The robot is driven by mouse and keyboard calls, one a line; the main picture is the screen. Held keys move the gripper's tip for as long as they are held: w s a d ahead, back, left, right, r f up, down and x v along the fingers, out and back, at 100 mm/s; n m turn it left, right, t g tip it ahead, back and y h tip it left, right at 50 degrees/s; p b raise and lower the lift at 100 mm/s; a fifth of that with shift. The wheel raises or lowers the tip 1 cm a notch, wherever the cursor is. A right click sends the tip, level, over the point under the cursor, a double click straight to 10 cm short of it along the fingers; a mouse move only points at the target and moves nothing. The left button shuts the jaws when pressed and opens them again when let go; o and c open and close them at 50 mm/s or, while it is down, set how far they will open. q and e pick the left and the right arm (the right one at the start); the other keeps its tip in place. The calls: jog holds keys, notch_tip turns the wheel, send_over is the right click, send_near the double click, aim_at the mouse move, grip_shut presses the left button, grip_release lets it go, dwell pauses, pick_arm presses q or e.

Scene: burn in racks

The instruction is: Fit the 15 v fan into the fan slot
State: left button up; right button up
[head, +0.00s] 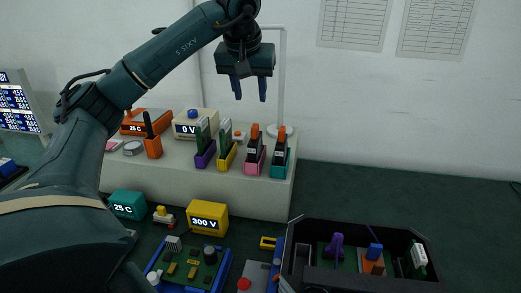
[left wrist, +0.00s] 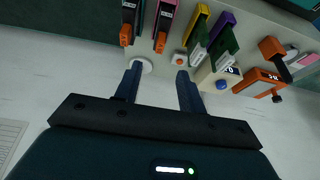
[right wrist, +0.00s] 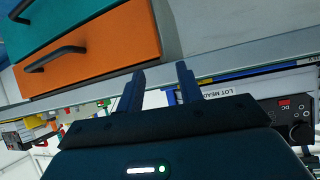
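Two dark modules with orange tops and pale labels stand upright on the bench, one in a pink holder (head: 254,165) and one in a teal holder (head: 280,168). They may be the fans, but their labels are too small to read. Their orange tops show in the left wrist view, the pink holder's module (left wrist: 160,42) being nearer the middle. A dark open chassis (head: 415,238) at lower right holds several parts; I cannot tell which opening is the fan slot. My left gripper (head: 250,98) is open and empty, above the holders. My right gripper (right wrist: 160,70) is open and empty, seen only in its wrist view.
Purple (head: 205,158) and yellow (head: 227,158) holders with green boards stand left of the modules. A "0 V" box (head: 187,128) is behind. A thin pale post stands at the bench's right end. Below are a "300 V" box (head: 207,217) and a blue tray. Drawers (right wrist: 90,50) face my right gripper.

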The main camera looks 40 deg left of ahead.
pick_arm(q)
send_over(255, 126)
jog(key=s+d, duration=0.1)
jog(key=s, duration=0.2)
jog(key=f, duration=0.5)
jog(key=shift+w+d+f, duration=0.2)
jog(key=shift+w+f, duration=0.05)
jog(key=shift+f, duration=0.05)
jog(key=x, duration=0.5)
jog(key=shift+w+a+p, duration=0.15)
jog(key=shift+a+p, duration=0.05)
jog(key=shift+p, duration=0.2)
grip_shut()
